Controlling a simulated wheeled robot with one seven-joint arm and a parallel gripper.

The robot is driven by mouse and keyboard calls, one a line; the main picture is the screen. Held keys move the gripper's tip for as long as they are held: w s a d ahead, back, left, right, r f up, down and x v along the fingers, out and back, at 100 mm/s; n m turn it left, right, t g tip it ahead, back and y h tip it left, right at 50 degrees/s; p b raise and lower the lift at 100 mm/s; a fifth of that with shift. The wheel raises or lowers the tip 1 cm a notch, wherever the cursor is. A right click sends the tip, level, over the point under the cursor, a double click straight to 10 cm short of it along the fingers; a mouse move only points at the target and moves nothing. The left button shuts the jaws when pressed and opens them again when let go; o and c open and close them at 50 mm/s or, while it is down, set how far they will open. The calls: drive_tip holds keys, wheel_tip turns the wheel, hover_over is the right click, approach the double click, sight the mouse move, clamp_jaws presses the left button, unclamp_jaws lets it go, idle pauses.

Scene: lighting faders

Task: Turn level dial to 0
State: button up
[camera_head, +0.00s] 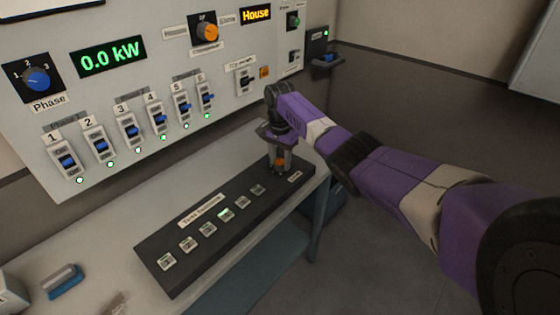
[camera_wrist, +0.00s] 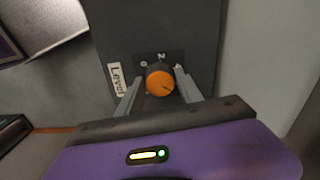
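The level dial, a round orange knob (camera_wrist: 160,80) with a dark pointer line toward its lower right, sits on the dark console beside a "Level" label (camera_wrist: 116,79). White marks partly show above it. In the head view the orange dial (camera_head: 281,162) is partly hidden by my gripper (camera_head: 280,160), which points down over it. In the wrist view my gripper (camera_wrist: 159,76) has one finger on each side of the dial. A narrow gap shows at the left finger; the right finger is very close, and I cannot tell whether it touches.
The black console (camera_head: 190,255) holds a row of several small buttons, one lit green. Behind it the grey wall panel has numbered blue switches, a blue Phase knob (camera_head: 38,80) and a "0.0 kW" display (camera_head: 110,57). A blue object (camera_head: 64,281) lies at lower left.

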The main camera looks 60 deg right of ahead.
clamp_jaws()
